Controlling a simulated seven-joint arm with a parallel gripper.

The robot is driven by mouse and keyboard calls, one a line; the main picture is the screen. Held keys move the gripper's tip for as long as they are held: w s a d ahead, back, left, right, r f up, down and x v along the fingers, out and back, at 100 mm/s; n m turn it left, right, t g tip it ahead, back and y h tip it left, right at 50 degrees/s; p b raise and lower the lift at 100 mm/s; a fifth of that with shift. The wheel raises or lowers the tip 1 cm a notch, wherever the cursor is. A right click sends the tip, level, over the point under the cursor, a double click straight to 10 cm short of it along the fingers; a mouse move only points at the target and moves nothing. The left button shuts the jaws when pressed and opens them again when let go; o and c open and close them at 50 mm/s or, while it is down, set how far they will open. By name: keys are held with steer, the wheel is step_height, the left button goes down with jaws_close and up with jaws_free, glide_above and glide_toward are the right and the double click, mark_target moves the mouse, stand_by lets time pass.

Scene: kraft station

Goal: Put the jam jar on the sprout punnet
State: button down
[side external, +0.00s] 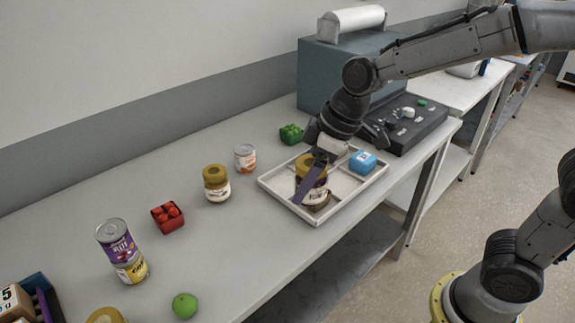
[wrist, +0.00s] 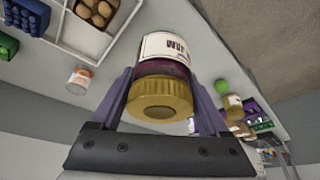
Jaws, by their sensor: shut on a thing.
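The jam jar (side external: 318,171) has a gold lid and dark purple contents with a white label. My gripper (side external: 308,183) is shut on it, with a finger on each side, and holds it upright over the white tray. In the wrist view my gripper (wrist: 165,105) shows the jar (wrist: 168,62) between its fingers, lid towards the camera. The sprout punnet (side external: 291,134) is a small green box with green sprouts. It stands on the bench just behind the tray, beyond the jar and slightly to its left. Part of it shows at the left edge of the wrist view (wrist: 8,45).
The white tray (side external: 277,197) holds a blue punnet (side external: 363,162) and a brown punnet (wrist: 97,10) of round brown items. Left of it stand a can (side external: 245,158), another gold-lidded jar (side external: 216,184), a red punnet (side external: 168,217) and stacked cans (side external: 122,250). A dark machine (side external: 335,75) stands behind.

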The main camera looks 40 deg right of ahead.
steer(key=w+d+r+m+t+h, duration=0.1)
steer(key=w+d+r+m, duration=0.15)
steer(key=w, duration=0.25)
steer(key=w+d+r+m, duration=0.1)
steer(key=w+d+r, duration=0.3)
steer(key=w, duration=0.1)
steer(key=w+d+m+h, duration=0.1)
steer(key=w+d+m, duration=0.2)
steer(key=w+d, duration=0.5)
glide_above(289, 127)
steer(key=s, duration=0.2)
steer(key=shift+m+h, duration=0.4)
steer(key=shift+m, duration=0.05)
steer(key=f, duration=0.9)
steer(key=shift+w+a+f, duration=0.25)
steer(key=shift+f, duration=0.05)
steer(key=shift+w+d+f, duration=0.2)
steer(key=shift+w+f, duration=0.5)
steer(key=shift+f, duration=1.65)
steer(key=shift+f, duration=0.1)
